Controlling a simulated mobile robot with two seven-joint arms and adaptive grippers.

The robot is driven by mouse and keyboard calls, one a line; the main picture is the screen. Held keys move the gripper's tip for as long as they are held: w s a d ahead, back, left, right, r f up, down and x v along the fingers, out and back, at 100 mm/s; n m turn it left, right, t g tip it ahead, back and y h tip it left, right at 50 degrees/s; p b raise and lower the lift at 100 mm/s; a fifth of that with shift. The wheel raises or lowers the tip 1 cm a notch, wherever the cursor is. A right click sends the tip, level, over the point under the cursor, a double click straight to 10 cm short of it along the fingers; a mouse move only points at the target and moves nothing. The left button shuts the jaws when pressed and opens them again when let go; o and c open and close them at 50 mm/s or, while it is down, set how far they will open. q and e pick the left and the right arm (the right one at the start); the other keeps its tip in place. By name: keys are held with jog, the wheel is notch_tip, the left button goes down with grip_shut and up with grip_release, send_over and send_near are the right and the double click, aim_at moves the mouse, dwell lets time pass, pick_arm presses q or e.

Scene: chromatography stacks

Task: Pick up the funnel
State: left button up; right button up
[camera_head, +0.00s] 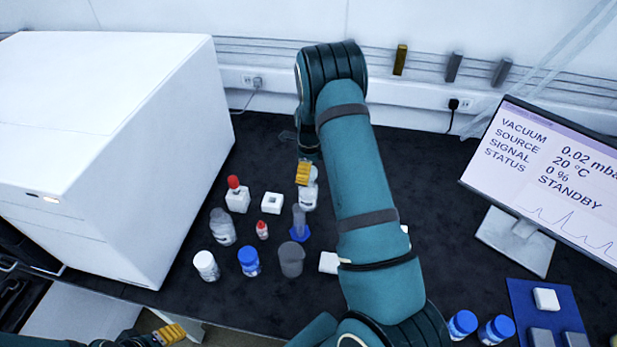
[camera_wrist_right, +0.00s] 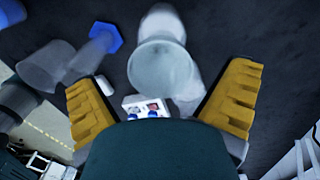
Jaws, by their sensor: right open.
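A translucent, wide-mouthed piece that looks like the funnel (camera_wrist_right: 163,66) lies between and beyond the fingertips of my right gripper (camera_wrist_right: 165,95) in the right wrist view. The gripper is open, with its yellow fingers spread on either side and a gap to the piece. In the head view my right gripper (camera_head: 303,173) hangs over a whitish, labelled bottle-like thing (camera_head: 309,197) and partly hides its top. I cannot clearly make out the funnel there. My left gripper (camera_head: 170,335) is at the bottom left edge, mostly cut off; its opening does not show.
A large white instrument (camera_head: 100,130) is left, a monitor (camera_head: 550,180) right. Bare dark bench lies behind.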

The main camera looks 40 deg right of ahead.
jog(key=shift+f, duration=1.4)
jog(key=shift+w, duration=0.1)
jog(key=c, duration=1.2)
jog(key=shift+o, duration=0.2)
